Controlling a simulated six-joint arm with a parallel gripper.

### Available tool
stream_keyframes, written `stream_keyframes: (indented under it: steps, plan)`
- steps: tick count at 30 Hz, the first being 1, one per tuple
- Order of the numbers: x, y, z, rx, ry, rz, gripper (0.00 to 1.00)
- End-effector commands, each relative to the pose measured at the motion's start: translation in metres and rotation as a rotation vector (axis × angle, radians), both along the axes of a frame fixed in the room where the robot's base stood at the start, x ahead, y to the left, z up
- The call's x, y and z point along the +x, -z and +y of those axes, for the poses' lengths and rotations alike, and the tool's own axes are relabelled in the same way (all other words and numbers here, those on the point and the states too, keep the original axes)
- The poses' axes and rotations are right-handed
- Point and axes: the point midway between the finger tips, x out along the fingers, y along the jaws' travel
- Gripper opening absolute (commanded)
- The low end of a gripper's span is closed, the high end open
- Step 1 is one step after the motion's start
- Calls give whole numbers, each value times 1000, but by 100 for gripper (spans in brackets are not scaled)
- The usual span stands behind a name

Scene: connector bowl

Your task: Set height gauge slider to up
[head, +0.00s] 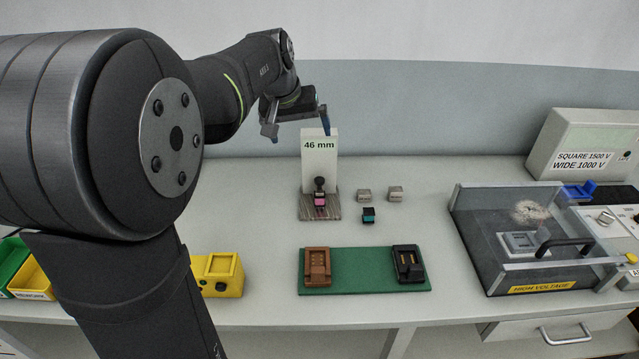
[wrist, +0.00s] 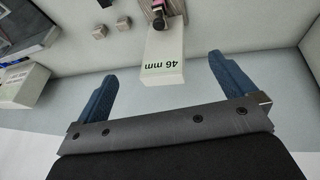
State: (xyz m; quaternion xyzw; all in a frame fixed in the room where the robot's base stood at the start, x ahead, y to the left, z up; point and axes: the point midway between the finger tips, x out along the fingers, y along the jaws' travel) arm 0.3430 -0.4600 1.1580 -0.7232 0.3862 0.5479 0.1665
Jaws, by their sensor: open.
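The height gauge (head: 320,158) is a white upright block marked "46 mm" on a grey striped base, left of centre on the bench in the head view. Its dark slider knob (head: 319,184) stands low in front of the block, just above a pink piece (head: 319,200) on the base. In the wrist view the gauge (wrist: 165,62) shows upside down, with the pink piece at the upper edge. My gripper (head: 298,135) is above and behind the gauge's top. Its blue fingers (wrist: 165,82) are open, apart and empty, with the gauge's top appearing between them in the wrist view.
Small grey blocks (head: 364,195) and a dark teal-topped block (head: 368,215) lie right of the gauge. A green mat (head: 340,287) with brown and black connectors is in front. A clear-lidded high voltage box (head: 540,240) stands right. A yellow block (head: 217,273) sits front left.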

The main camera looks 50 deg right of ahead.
Motion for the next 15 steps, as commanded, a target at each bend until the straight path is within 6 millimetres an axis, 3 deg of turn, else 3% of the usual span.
stream_keyframes:
  steps: [4,13,15]
  plan:
    - [-1,-14,6,-1,0,-1,100]
    - [-2,-17,7,1,0,1,100]
    - [-2,-17,7,1,0,1,90]
